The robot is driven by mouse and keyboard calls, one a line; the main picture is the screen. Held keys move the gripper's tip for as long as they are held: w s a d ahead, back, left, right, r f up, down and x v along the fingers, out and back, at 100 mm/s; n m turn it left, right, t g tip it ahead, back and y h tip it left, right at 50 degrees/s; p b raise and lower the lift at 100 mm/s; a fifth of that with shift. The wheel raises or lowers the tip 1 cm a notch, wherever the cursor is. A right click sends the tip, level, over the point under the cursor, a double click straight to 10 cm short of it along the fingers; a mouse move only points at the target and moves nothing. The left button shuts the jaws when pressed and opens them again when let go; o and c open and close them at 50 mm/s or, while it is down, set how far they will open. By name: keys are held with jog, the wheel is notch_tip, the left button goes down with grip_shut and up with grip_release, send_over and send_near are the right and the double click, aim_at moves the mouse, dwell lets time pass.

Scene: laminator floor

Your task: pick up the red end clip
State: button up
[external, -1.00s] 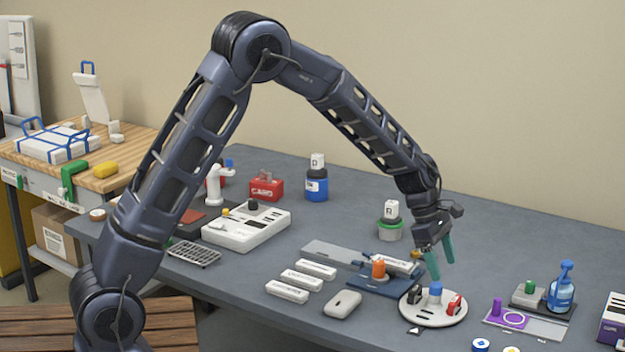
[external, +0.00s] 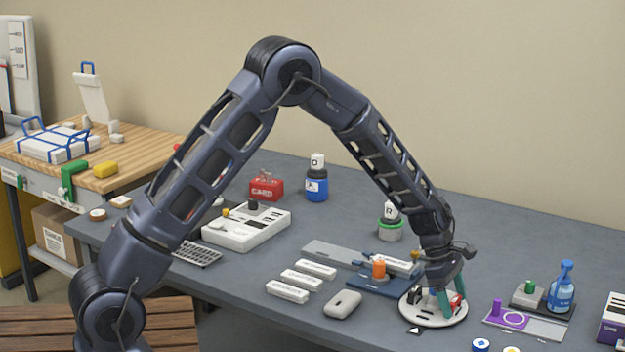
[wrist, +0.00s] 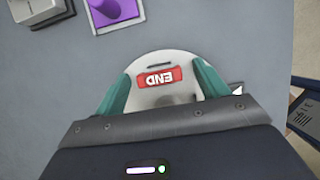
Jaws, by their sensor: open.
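In the external view the clip (external: 457,300) shows partly beside a finger at the right side of the turntable (external: 430,320). My gripper (external: 451,303) is open, low over the turntable and pointing down around the clip. I cannot tell the exact height of the fingertips. A black clip (external: 415,294) stands at the turntable's left side.
A purple piece (external: 514,318) on a grey plate lies to the right, with a blue bottle (external: 561,290) behind it. An orange knob on a blue base (external: 379,268) and a white mouse-like block (external: 342,304) are to the left.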

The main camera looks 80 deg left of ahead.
jog(key=shift+c, duration=0.2)
jog(key=c, duration=1)
